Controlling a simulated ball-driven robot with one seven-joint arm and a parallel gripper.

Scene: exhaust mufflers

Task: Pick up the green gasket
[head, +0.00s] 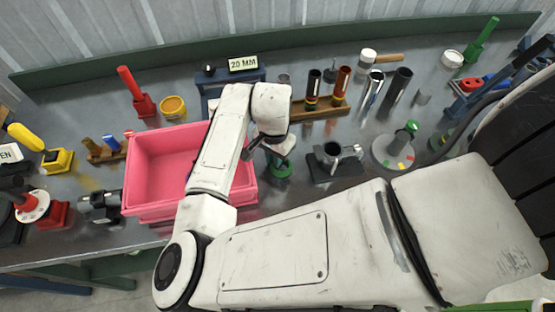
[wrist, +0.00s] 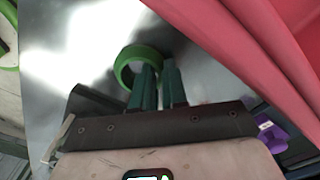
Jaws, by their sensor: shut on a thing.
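The green gasket (wrist: 124,66) is a ring in the wrist view, over the grey metal bench top. My gripper (wrist: 160,72) has its two dark green fingers at the ring's near right side, shut on its wall. In the head view the green gasket (head: 281,170) shows below my gripper (head: 268,153), just right of the pink tray. I cannot tell whether the ring still touches the bench. My wrist and fingers hide part of this spot in the head view.
The pink tray (head: 150,160) stands close on the left; its wall (wrist: 230,45) fills the wrist view's upper right. A dark block with a metal cup (head: 332,160) stands to the right. Behind is a wooden rack (head: 312,112) holding tubes. A purple thing (wrist: 272,135) shows at lower right.

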